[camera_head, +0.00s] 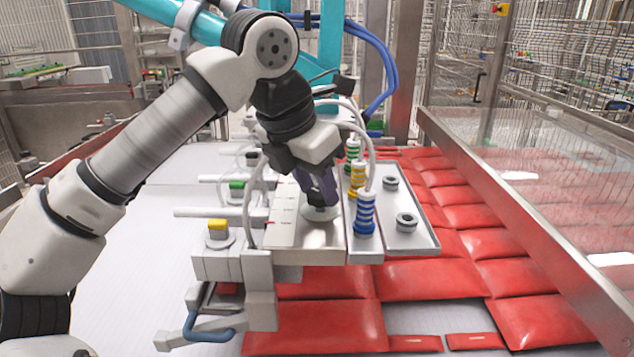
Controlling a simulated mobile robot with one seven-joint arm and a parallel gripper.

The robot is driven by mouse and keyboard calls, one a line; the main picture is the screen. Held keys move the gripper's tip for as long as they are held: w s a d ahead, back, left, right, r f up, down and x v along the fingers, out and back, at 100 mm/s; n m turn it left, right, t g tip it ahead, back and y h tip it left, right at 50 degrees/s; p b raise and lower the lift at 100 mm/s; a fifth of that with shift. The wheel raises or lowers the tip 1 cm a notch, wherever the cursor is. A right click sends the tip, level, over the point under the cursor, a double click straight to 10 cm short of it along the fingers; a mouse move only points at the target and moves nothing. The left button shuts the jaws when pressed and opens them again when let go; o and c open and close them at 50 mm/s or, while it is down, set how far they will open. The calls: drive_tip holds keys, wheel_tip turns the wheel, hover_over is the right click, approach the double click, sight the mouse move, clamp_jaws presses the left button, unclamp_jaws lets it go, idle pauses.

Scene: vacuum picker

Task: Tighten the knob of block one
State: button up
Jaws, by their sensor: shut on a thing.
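My gripper (321,198) points down over the metal plate of the picker head. Its dark fingers are shut on a pale round knob (322,214) that sits low on the plate, and they hide the knob's upper part. The plate (287,222) has a white strip with several small labels on its left side. A grey block with a yellow top (217,228) stands at the front left of the plate. Another block with a green top (237,187) is behind it. I cannot tell which block is numbered one.
Spring suction cups stand right of the plate: blue (365,213), yellow (357,178) and green (352,150). Two dark ring fittings (406,221) sit on the tray at the right. White hoses arch close to my gripper. Red packs (330,325) lie below, and a metal rail (520,195) runs along the right.

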drive_tip(key=m, duration=0.2)
drive_tip(key=m+g+h+p, duration=0.1)
drive_tip(key=m, duration=0.1)
drive_tip(key=shift+w+a+r+m, duration=0.1)
drive_tip(key=shift+w+m, duration=0.1)
drive_tip(key=shift+m, duration=0.1)
drive_tip(key=m+g+p, duration=0.1)
drive_tip(key=m+g, duration=0.1)
drive_tip(key=m, duration=0.2)
drive_tip(key=shift+w, duration=0.15)
drive_tip(key=shift+m, duration=0.3)
drive_tip(key=o, duration=1)
drive_tip(key=v, duration=1.3)
drive_tip(key=shift+w+a+r+p, duration=0.15)
drive_tip(key=shift+a+r+p, duration=0.1)
drive_tip(key=shift+a+p, duration=0.15)
